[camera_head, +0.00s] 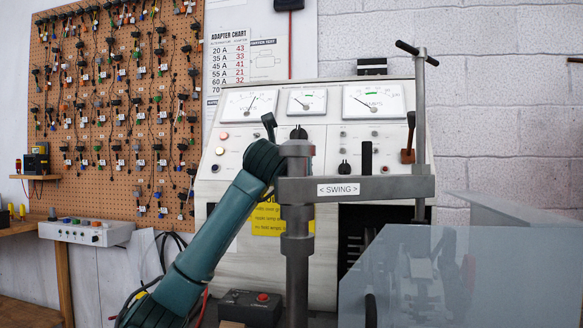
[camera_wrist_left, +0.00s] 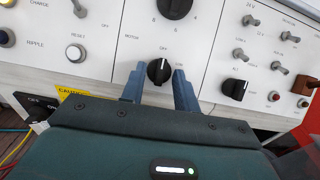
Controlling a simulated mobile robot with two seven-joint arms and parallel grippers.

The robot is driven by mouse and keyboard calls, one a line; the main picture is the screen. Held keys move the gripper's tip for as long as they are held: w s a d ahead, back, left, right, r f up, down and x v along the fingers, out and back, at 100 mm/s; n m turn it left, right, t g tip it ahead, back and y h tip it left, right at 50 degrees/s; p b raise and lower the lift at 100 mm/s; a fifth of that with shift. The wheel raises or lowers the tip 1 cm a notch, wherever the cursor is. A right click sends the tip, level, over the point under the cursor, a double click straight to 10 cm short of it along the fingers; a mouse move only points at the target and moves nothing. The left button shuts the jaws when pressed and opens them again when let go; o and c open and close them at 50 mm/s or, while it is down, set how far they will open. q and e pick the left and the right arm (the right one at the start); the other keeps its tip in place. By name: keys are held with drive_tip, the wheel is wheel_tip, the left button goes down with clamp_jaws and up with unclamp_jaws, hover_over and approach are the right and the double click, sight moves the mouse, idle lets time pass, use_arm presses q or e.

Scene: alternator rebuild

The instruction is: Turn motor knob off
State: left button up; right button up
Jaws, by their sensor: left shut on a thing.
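The motor knob (camera_wrist_left: 159,71) is a black round knob with a white pointer line on the white panel, below the word OFF, with the MOTOR label to its upper left. Its pointer looks roughly upward, toward OFF; the exact angle is hard to tell. My left gripper (camera_wrist_left: 159,86) has its two blue fingers on either side of the knob, shut on it. In the head view my left arm (camera_head: 215,235) reaches up from the lower left to the test bench. The fingers and the motor knob are hidden there behind the grey post. My right gripper is not in view.
The grey swing arm (camera_head: 400,187) and its post (camera_head: 297,255) stand in front of the bench panel (camera_head: 335,140). A larger black knob (camera_wrist_left: 174,7) is just above the motor knob. Another black knob (camera_wrist_left: 235,88) and toggle switches are to the right. A translucent guard (camera_head: 470,285) fills the lower right.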

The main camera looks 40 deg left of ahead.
use_arm(q)
drive_tip(key=o, duration=0.9)
wheel_tip(320, 180, up, 10)
drive_tip(key=p, duration=0.3)
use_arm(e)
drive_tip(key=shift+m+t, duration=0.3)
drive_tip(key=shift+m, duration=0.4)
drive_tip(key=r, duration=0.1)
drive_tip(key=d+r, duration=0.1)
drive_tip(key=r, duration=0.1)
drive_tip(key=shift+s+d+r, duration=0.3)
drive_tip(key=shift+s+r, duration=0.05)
